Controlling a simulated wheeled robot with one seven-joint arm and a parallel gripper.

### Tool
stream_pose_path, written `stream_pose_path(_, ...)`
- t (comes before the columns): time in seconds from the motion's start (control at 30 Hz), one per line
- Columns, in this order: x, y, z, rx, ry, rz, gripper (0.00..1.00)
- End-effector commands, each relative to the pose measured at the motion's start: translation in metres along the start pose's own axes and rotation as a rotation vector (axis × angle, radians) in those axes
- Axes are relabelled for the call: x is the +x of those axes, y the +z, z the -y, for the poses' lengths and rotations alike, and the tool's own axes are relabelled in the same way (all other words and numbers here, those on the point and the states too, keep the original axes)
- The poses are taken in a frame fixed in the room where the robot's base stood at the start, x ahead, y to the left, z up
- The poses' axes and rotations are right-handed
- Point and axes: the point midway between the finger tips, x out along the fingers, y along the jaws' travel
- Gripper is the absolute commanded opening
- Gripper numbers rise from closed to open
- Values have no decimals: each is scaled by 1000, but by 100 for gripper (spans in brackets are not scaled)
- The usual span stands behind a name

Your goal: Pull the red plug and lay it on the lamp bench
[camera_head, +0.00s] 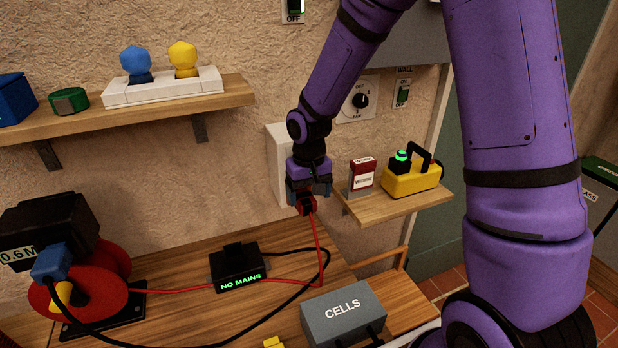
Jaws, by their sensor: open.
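The red plug (307,205) is by the wall in front of a white wall box (277,158). A red cable (317,235) runs down from it to the bench. My gripper (309,192) is open, pointing down with its fingers at the plug, one on either side as far as I can see. Whether the fingers touch the plug, and whether it still sits in a socket, is hidden. A wooden bench (185,262) stretches below the gripper; no label shows whether it is the lamp bench.
On the bench stand a red cable reel (85,292), a black "NO MAINS" unit (238,268) and a grey "CELLS" box (343,311). A small shelf (405,204) at right holds a yellow lamp unit (412,180) and a red-white box (362,177). An upper shelf (180,107) is at left.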

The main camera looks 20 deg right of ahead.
Motion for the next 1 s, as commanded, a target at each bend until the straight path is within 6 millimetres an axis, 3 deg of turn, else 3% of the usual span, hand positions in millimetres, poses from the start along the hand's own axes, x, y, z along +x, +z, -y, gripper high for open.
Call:
stream_pose_path(0.1,18,0,0,0,0,2,81)
stream_pose_path(0.3,35,0,0,-1,0,0,81)
stream_pose_path(0.67,39,0,0,0,0,0,81)
stream_pose_path(0.93,39,0,0,0,0,-1,26)
stream_pose_path(0.97,39,0,0,0,0,-1,26)
stream_pose_path(1.0,39,0,0,0,0,-1,41)
